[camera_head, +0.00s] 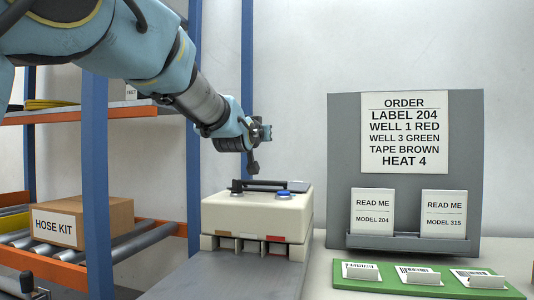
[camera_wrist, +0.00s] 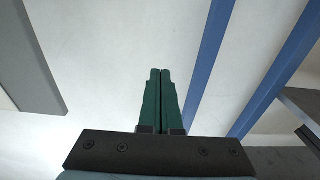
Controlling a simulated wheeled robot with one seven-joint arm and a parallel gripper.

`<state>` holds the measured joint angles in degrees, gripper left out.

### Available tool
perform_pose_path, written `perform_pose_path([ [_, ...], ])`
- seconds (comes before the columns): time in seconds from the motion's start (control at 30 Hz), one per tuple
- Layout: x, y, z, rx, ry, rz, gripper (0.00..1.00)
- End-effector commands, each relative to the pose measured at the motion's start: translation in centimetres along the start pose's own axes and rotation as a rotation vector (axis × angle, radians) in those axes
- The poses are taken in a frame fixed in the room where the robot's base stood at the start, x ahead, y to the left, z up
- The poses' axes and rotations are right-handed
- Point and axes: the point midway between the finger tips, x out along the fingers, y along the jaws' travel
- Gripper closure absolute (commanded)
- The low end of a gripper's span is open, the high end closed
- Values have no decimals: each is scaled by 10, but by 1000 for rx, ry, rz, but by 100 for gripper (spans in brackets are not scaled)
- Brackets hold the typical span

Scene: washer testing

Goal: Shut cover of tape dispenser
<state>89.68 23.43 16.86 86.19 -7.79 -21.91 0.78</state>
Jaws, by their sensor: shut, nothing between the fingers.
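A beige box (camera_head: 257,222) with a black bar handle (camera_head: 259,185) and a blue button (camera_head: 283,195) on top stands at the grey surface's far end in the head view. Brown, white and red patches show along its front. It may be the tape dispenser; no label says so. Its top looks level, but I cannot tell whether this is a shut cover. My gripper (camera_head: 264,132) is above the box and apart from it, largely hidden by my wrist. In the wrist view, the green fingers (camera_wrist: 160,74) are together and empty, with the pale wall beyond. The box is not visible there.
A grey board (camera_head: 405,86) with an order sheet and two cards (camera_head: 372,212) stands at right. A green tray (camera_head: 400,281) with several labels lies before it. A blue-post shelf with a hose kit box (camera_head: 66,222) is at left. Space above the box's right is clear.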

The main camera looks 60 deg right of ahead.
Motion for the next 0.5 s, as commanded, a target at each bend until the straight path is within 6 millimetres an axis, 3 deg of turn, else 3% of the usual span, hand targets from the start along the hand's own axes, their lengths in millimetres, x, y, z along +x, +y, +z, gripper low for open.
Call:
perform_pose_path([
  [0.03, -4, 0, 13, -1, 22, 1, 100],
  [0.5, -26, 0, 23, -1, 178, 0, 100],
])
